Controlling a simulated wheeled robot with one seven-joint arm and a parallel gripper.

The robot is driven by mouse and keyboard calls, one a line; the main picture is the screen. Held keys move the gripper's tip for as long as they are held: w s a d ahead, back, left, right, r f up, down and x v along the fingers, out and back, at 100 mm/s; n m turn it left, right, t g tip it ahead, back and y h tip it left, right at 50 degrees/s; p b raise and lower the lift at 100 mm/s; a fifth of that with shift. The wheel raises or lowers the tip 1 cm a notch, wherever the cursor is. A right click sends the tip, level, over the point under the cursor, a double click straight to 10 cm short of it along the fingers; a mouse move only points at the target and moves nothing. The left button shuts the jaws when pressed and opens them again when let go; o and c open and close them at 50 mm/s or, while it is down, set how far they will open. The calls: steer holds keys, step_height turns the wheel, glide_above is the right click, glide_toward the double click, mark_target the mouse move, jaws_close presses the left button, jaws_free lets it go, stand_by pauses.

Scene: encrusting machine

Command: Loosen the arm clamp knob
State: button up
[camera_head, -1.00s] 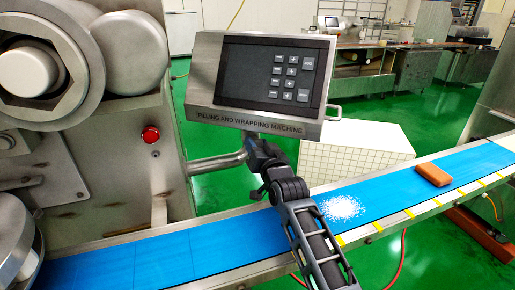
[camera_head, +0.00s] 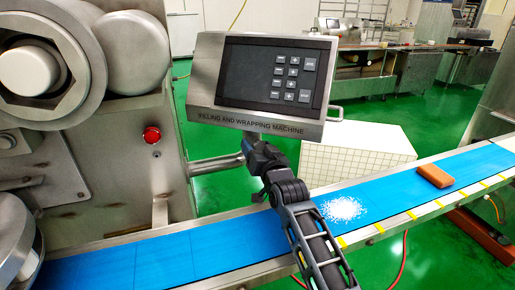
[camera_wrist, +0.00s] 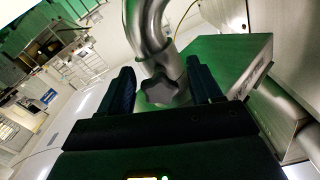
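The arm clamp knob (camera_wrist: 160,89) is a dark, lobed knob on the bent metal support tube (camera_wrist: 150,40). In the wrist view it lies between the lines of my two fingers, with a gap on each side. My gripper (camera_wrist: 163,84) is open and empty. In the head view my gripper (camera_head: 248,152) is just under the control panel (camera_head: 270,80), at the right end of the tube (camera_head: 215,165). The knob cannot be made out in the head view, where my gripper and arm cover that spot.
The blue conveyor belt (camera_head: 165,248) runs below my arm, with white powder (camera_head: 343,208) and a brown block (camera_head: 434,175) on it. A red button (camera_head: 152,135) is on the machine at left. A white tiled box (camera_head: 355,155) stands behind the belt.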

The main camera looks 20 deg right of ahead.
steer(key=shift+d, duration=0.1)
steer(key=s, duration=0.7)
steer(key=shift+s, duration=0.4)
